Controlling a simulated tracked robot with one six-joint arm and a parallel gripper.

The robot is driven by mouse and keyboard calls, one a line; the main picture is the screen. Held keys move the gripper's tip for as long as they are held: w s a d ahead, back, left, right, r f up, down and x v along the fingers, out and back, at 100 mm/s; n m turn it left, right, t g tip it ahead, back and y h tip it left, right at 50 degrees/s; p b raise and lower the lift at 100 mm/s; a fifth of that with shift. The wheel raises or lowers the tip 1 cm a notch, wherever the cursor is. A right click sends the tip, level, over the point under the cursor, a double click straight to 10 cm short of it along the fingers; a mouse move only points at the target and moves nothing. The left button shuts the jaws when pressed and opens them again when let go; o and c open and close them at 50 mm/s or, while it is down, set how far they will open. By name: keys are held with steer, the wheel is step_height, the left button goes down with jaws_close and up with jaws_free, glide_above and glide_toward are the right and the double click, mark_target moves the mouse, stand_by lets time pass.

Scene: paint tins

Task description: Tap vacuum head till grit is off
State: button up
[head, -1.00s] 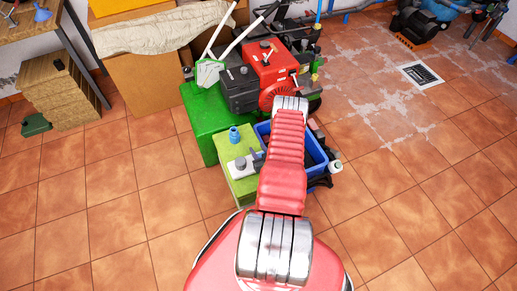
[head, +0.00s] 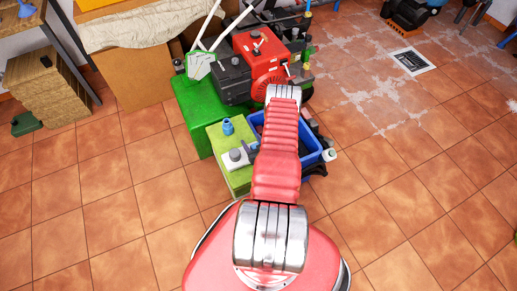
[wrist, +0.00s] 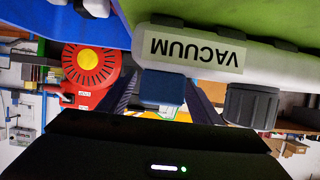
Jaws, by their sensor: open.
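My gripper (wrist: 160,94) is open, with dark fingers spread to either side of a small blue block (wrist: 162,88). I cannot tell whether they touch anything. A dark ribbed block (wrist: 251,106) is to the right.
A light green stand (head: 215,135) carries a blue jar (head: 228,126) and a grey-white round piece (head: 236,158). A red engine (head: 268,57) and green box (head: 187,106) stand behind.

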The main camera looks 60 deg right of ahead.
steer(key=v, duration=1.3)
steer(key=shift+s, duration=0.15)
